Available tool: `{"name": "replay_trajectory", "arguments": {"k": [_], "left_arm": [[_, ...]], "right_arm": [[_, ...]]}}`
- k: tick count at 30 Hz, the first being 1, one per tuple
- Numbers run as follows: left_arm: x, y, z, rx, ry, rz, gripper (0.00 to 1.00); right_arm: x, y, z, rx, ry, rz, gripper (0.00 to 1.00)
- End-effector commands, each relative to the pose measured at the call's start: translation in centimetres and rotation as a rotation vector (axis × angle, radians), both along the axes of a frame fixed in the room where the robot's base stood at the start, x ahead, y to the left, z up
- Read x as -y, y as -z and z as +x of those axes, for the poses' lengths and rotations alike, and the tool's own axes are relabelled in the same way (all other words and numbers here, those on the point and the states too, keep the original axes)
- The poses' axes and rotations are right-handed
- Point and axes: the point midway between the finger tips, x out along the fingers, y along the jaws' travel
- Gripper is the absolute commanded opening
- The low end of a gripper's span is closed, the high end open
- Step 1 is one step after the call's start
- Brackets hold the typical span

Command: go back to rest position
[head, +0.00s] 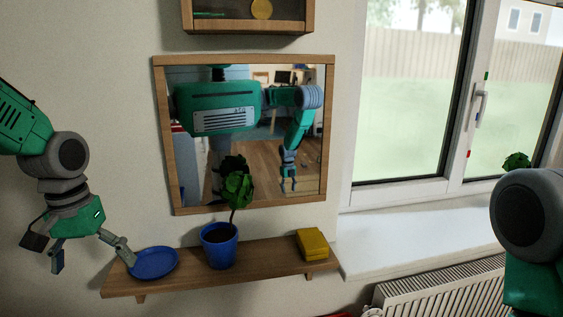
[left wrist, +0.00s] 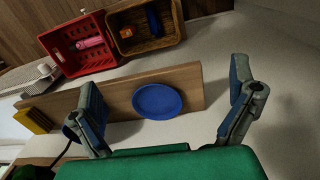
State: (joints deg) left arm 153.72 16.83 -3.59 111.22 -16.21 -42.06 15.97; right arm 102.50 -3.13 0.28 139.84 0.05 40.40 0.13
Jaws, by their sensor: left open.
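My left gripper (head: 92,257) is open and empty at the left of the head view, in front of the wall by the left end of the wooden shelf (head: 190,280). One fingertip shows close to the blue plate (head: 154,262); I cannot tell if they touch. In the left wrist view the two fingers (left wrist: 168,118) are spread wide, with the plate (left wrist: 157,101) seen between them on the shelf (left wrist: 190,85). At the right edge of the head view part of my right arm shows; its gripper is out of frame.
A blue pot (head: 219,247) with a plant and a yellow block (head: 312,244) stand on the shelf. A mirror (head: 160,130) hangs above. A windowsill (head: 420,240) and radiator (head: 440,291) lie right. A red crate (left wrist: 82,45) and brown basket (left wrist: 146,27) show in the wrist view.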

Motion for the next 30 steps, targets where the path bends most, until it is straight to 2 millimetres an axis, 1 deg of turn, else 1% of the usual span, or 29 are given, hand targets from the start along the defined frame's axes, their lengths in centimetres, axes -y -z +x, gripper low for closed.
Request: {"name": "replay_trajectory", "arguments": {"k": [1, 6, 8, 11, 14, 17, 19, 20, 21, 23, 24, 25, 26, 27, 30], "left_arm": [[0.4, 1.3, -0.3, -0.007, 0.007, 0.000, 1.00], [1.6, 4.5, -0.3, -0.005, 0.025, 0.001, 1.00], [2.0, 5.9, -0.5, -0.004, 0.033, 0.001, 1.00], [2.7, 8.5, -1.2, 0.001, 0.049, -0.001, 1.00], [3.4, 11.6, -2.1, 0.006, 0.066, -0.005, 1.00], [4.4, 15.3, -3.3, 0.009, 0.087, -0.004, 1.00], [5.3, 18.5, -4.6, 0.009, 0.106, -0.004, 1.00], [5.7, 20.0, -5.4, 0.010, 0.115, -0.003, 1.00], [6.2, 22.3, -6.6, 0.009, 0.127, -0.002, 1.00], [7.1, 25.9, -9.0, 0.009, 0.151, 0.002, 1.00], [7.7, 28.3, -10.8, 0.011, 0.169, 0.006, 1.00], [8.1, 29.9, -12.2, 0.014, 0.183, 0.011, 1.00], [8.4, 31.4, -13.7, 0.016, 0.194, 0.014, 1.00], [8.8, 33.1, -15.6, 0.020, 0.214, 0.021, 1.00], [9.5, 36.2, -19.9, 0.031, 0.255, 0.037, 1.00]], "right_arm": [[0.0, 0.3, 0.0, 0.000, 0.000, 0.000, 0.40], [0.0, 0.7, 0.0, 0.001, 0.000, 0.000, 0.40], [0.0, 0.9, 0.0, 0.001, 0.000, 0.000, 0.40], [0.0, 1.4, 0.0, 0.001, 0.000, 0.000, 0.40], [0.0, 1.9, 0.0, 0.001, 0.000, 0.000, 0.40], [0.0, 2.5, 0.0, 0.000, 0.000, 0.000, 0.40], [0.0, 3.0, 0.0, 0.000, 0.000, 0.000, 0.40], [0.0, 3.3, 0.0, 0.000, 0.000, 0.000, 0.40], [0.0, 3.7, 0.0, 0.000, 0.000, 0.000, 0.40], [0.0, 4.4, 0.0, 0.000, 0.000, 0.000, 0.40], [0.0, 5.0, 0.0, 0.000, 0.000, 0.000, 0.40], [0.0, 5.3, 0.0, 0.000, 0.000, 0.000, 0.40], [0.0, 5.7, 0.0, 0.000, 0.000, 0.000, 0.40], [0.0, 6.1, 0.0, 0.000, 0.000, 0.000, 0.40], [0.0, 7.0, 0.0, 0.000, 0.000, 0.000, 0.40]]}}
